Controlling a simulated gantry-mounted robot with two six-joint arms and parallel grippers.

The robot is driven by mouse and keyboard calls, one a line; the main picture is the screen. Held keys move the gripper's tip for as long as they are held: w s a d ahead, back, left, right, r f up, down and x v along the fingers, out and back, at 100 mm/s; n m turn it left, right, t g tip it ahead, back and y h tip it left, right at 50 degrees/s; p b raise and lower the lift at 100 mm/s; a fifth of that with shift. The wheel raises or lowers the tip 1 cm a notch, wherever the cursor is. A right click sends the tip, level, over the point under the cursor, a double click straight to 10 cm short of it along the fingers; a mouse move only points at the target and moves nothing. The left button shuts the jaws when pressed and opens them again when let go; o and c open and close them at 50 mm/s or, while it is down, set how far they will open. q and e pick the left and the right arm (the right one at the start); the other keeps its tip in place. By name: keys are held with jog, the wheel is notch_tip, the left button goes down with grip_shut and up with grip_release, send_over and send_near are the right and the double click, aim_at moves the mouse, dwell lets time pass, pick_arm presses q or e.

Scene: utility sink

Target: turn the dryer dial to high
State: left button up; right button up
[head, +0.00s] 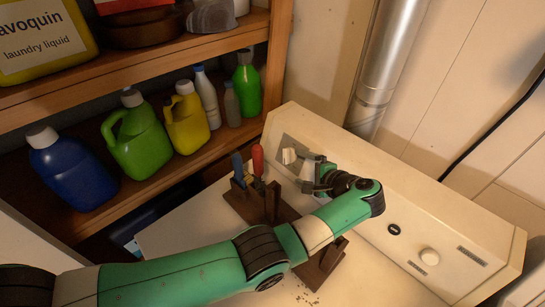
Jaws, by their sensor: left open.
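The dryer's cream control panel (480,222) runs from the back middle to the lower right. A pale knob (289,156) sits on a plate at its left end. A round white knob (429,257) sits near its right end. The labels are too small to read. My left gripper (306,172) is open just right of the left knob, its fingers pointing toward it. I cannot tell whether they touch it. The knob's pointer direction is unclear. My right gripper is not in view.
A wooden rack (273,203) holding red- and blue-handled tools stands on the dryer top (190,240), close to my left arm. A shelf (150,190) with several bottles is at left. A metal duct (385,65) rises behind the panel.

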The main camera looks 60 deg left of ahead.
aim_at(288, 156)
pick_arm(q)
jog(key=a, duration=0.3)
jog(key=a+f, duration=0.1)
jog(key=a, duration=0.1)
jog(key=shift+w+f, duration=0.1)
jog(key=shift+w, duration=0.15)
jog(key=b+x, duration=0.1)
jog(key=x, duration=0.3)
jog(key=shift+w+a+f, duration=0.1)
jog(key=shift+a+f, duration=0.05)
jog(key=shift+f, duration=0.1)
jog(key=shift+a, duration=0.35)
